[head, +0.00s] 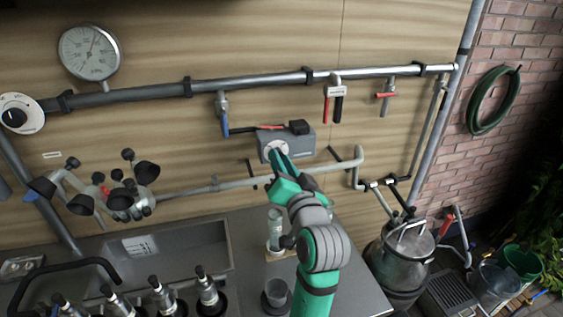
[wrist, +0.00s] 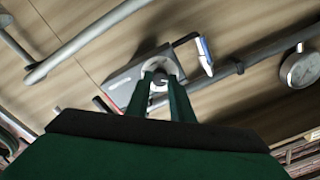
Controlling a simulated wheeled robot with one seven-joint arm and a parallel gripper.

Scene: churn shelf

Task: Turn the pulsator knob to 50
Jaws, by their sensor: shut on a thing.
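The pulsator is a grey box (head: 293,142) on the wooden wall under the steel pipe, with a round white dial face on its front. It also shows in the wrist view (wrist: 125,85), tilted. My gripper (head: 279,158) reaches up to that dial. In the wrist view my two fingers (wrist: 159,88) are shut on the small dark pulsator knob (wrist: 160,76), one on each side. The white dial face (wrist: 161,66) shows partly behind the fingertips. The fingers hide most of the knob and scale, so I cannot read its setting.
A pressure gauge (head: 90,52) and a white dial with a black knob (head: 21,114) are on the left. A steel pipe (head: 250,82) with valves runs above the pulsator. Below are a sink (head: 170,252), a milking cluster (head: 105,190) and a milk can (head: 400,262).

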